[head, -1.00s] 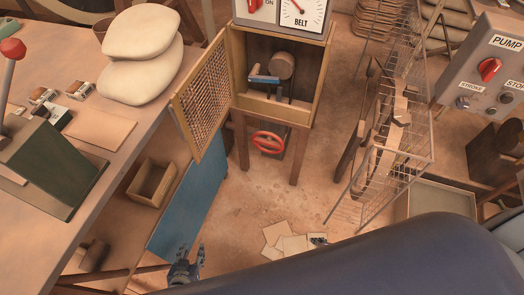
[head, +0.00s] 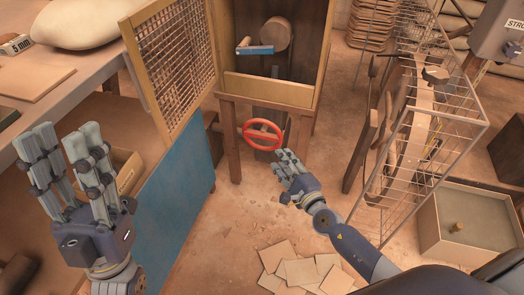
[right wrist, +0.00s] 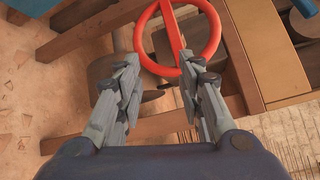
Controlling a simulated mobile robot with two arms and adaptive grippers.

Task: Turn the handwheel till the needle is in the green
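The red handwheel (head: 262,134) sits low between the wooden legs of the press cabinet. It also shows in the right wrist view (right wrist: 213,28), just beyond the fingertips. My right gripper (head: 284,163) is just below and to the right of the wheel. In the right wrist view its fingers (right wrist: 162,75) are spread apart, with the lower rim of the wheel near the gap between their tips. I cannot tell whether they touch it. My left gripper (head: 65,137) is open and empty at the left, by the bench. The gauge and its needle are out of view.
The mesh door (head: 172,65) stands open left of the cabinet, above a blue panel (head: 178,190). A wire rack (head: 437,115) stands right of my right arm. Loose sheets (head: 300,270) lie on the floor. A shallow box (head: 440,225) is at the lower right.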

